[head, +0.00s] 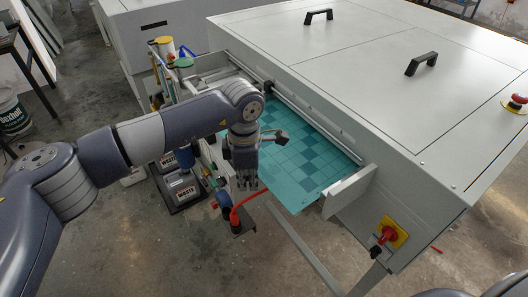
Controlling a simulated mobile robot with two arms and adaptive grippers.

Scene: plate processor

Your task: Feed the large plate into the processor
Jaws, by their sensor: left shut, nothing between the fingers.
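The large plate (310,163) is a flat teal sheet with a pattern of darker squares. It lies at the infeed side of the grey processor (400,90), with its far long edge along the rail at the machine's side. Its near corner sticks out past the tray end. My left arm hides part of the plate and tray. My right gripper is out of view.
A red switch on a yellow plate (389,234) sits on the processor's front, and a red emergency button (516,103) on top. The foreground floor is mostly clear.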

